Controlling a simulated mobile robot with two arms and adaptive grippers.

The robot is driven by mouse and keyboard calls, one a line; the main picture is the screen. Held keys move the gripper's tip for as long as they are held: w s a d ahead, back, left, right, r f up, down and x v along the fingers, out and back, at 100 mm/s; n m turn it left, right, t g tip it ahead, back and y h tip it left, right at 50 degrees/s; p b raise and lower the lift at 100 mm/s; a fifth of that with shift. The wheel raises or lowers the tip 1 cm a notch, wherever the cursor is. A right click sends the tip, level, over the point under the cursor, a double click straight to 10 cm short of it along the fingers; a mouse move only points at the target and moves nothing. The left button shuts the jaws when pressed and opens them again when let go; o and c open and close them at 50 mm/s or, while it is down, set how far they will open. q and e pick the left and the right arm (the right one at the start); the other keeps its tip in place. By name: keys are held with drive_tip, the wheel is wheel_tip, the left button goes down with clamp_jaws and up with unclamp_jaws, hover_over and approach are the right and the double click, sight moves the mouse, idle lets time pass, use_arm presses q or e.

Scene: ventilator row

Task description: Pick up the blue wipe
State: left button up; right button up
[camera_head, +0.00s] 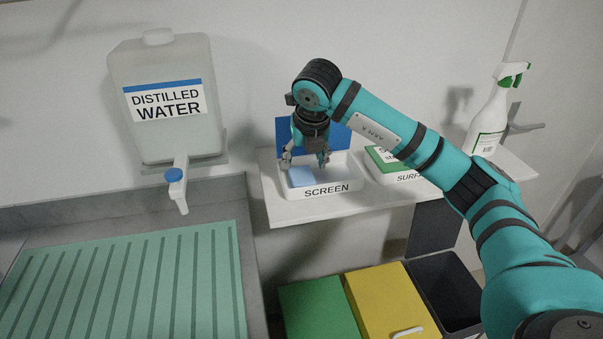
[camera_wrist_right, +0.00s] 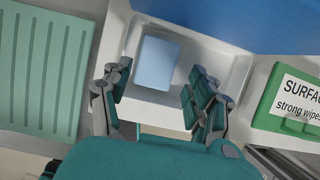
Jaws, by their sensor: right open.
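The blue wipe (camera_head: 301,176) is a pale blue folded block lying in the white tray labelled SCREEN (camera_head: 335,192), toward the tray's left side. My right gripper (camera_head: 305,163) is over the tray, pointing down, with its fingers apart and nothing between them. In the right wrist view the wipe (camera_wrist_right: 156,63) lies ahead of the open fingers (camera_wrist_right: 158,90), nearer the left finger. I cannot tell the exact height of the fingertips above the wipe. My left gripper is in neither view.
A green-lidded box labelled SURFACE strong wipes (camera_wrist_right: 289,104) stands right of the tray. A blue panel (camera_head: 283,131) rises behind the tray. A spray bottle (camera_head: 490,120) stands at the shelf's right. A water container (camera_head: 165,100) and ribbed green mat (camera_head: 130,285) are left; bins (camera_head: 390,300) stand below.

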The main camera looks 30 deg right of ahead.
sight(302, 176)
drive_tip(key=shift+p+x, duration=0.6)
drive_tip(key=shift+x, duration=0.2)
drive_tip(key=p+x, duration=0.1)
drive_tip(key=x, duration=0.2)
drive_tip(key=shift+a+f+p, duration=0.15)
drive_tip(key=shift+f+p, duration=0.2)
drive_tip(key=shift+f, duration=0.35)
drive_tip(key=shift+s, duration=0.1)
drive_tip(key=c, duration=0.6)
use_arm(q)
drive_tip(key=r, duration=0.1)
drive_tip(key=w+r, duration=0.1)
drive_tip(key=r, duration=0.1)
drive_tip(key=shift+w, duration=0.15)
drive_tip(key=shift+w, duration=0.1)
